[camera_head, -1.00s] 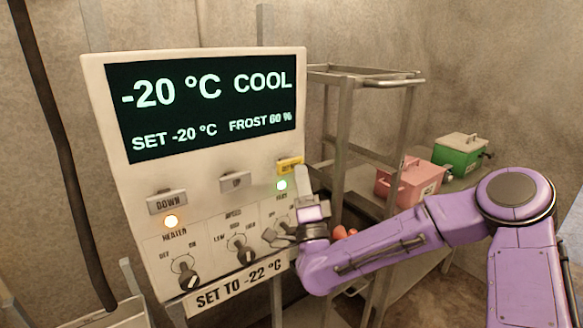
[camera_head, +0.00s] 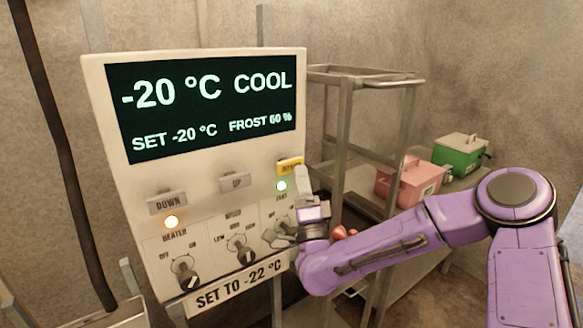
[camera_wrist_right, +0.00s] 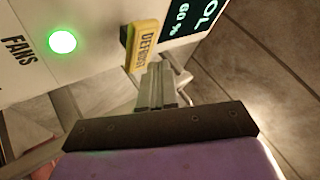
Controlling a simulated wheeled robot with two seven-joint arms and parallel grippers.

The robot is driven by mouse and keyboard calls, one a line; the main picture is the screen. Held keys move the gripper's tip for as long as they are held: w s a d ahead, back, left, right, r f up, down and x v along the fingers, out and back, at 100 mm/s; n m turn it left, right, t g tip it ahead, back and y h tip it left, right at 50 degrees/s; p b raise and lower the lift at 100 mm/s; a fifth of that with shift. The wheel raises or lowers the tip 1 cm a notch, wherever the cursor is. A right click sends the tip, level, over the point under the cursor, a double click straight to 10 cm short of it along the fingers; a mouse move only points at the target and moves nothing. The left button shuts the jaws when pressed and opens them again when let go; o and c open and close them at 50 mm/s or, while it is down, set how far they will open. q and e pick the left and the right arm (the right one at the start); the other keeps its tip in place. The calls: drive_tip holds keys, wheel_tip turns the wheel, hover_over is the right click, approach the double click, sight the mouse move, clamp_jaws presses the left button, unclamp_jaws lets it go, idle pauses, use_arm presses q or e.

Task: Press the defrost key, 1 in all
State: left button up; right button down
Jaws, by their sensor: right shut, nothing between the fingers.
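The yellow defrost key (camera_head: 290,167) is at the upper right of the keys on the white control panel, below the display. It also shows in the right wrist view (camera_wrist_right: 146,46), with its label readable. My right gripper (camera_head: 302,172) is shut and empty, its fingertips right beside the key's right end. In the right wrist view the fingertips (camera_wrist_right: 155,72) lie close against the key's edge; I cannot tell whether they touch it. The display (camera_head: 205,104) reads -20 °C, COOL, SET -20 °C, FROST 60 %. My left gripper is not in view.
The UP key (camera_head: 235,182) and DOWN key (camera_head: 167,202) sit left of the defrost key. A metal rack (camera_head: 345,130) and pink (camera_head: 420,178) and green (camera_head: 461,153) boxes stand right.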

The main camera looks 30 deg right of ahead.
idle(0.7)
drive_tip(key=shift+w+a+b, duration=0.1)
drive_tip(key=shift+w+b, duration=0.25)
drive_tip(key=shift+w, duration=0.1)
drive_tip(key=shift+w+y, duration=0.3)
drive_tip(key=shift+w, duration=0.2)
idle(0.5)
drive_tip(key=shift+s+b, duration=0.15)
drive_tip(key=shift+b, duration=0.2)
drive_tip(key=shift+s+b, duration=0.3)
drive_tip(key=shift+s, duration=0.45)
